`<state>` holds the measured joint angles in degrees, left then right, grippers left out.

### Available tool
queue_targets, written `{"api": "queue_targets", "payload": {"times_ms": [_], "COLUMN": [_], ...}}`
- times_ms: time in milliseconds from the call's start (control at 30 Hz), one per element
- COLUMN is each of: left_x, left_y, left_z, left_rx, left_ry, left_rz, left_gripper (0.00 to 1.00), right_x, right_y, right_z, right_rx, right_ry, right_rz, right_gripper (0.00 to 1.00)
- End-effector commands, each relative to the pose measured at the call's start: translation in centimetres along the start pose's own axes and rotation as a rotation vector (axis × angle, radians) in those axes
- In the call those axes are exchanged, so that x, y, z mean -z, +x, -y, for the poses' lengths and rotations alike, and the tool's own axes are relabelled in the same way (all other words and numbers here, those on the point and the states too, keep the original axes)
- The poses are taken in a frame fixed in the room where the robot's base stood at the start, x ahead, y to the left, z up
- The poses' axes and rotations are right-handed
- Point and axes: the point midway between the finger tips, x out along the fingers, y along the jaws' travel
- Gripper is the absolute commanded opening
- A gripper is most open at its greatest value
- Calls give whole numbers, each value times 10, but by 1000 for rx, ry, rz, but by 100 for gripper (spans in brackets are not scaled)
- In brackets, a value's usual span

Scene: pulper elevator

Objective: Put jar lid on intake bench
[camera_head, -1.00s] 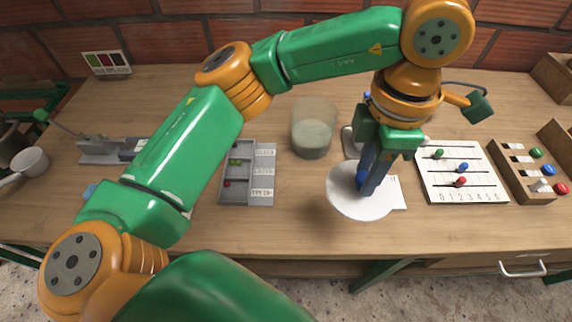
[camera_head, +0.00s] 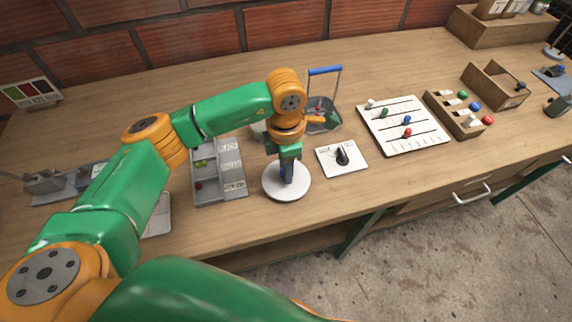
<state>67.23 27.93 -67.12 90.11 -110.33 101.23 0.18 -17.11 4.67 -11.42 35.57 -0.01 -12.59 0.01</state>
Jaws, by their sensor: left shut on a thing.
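The jar lid (camera_head: 272,190) is a flat white disc near the front of the wooden bench (camera_head: 310,205), between a grey compartment tray and a white dial card. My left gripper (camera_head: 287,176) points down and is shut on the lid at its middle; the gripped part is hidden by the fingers. I cannot tell whether the lid touches the bench top or hangs just above it. The glass jar (camera_head: 258,131) stands behind my left arm and is mostly hidden. My right gripper is not in view.
The grey compartment tray (camera_head: 208,185) is left of the lid, and the dial card (camera_head: 342,160) is right of it. A blue-handled scoop or basket (camera_head: 324,106) stands behind. A white slider board (camera_head: 403,125) and a wooden peg block (camera_head: 458,113) are farther right.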

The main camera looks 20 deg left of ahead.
Motion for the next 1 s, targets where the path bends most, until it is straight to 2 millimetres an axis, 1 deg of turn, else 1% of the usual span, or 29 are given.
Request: {"api": "queue_targets", "payload": {"times_ms": [33,67,133,300,433,467,500,533,567,833,900,967,1000], "left_x": [0,0,0,-1,-1,-1,-1,-1,-1,-1,-1,-1,-2], "left_y": [3,6,10,11,15,14,13,13,13,12,6,2,-7], "left_z": [1,1,0,0,0,0,0,0,0,0,0,0,-1], "left_rx": [3,2,0,-1,-1,-1,-1,0,0,0,0,-3,-4], "left_ry": [0,1,1,0,0,0,0,0,0,0,0,0,-1], "left_rz": [-2,-2,1,2,2,2,2,2,1,1,1,4,5], "left_gripper": [0,0,0,0,0,41,52,60,65,65,65,65,65], "right_x": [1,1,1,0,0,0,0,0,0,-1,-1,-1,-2], "right_y": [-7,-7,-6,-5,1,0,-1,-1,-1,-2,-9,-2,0], "right_z": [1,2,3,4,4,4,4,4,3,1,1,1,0], "right_rx": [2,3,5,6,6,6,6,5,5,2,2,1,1], "right_ry": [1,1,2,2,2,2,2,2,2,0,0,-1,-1], "right_rz": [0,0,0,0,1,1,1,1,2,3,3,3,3], "right_gripper": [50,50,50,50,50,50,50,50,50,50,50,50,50]}}
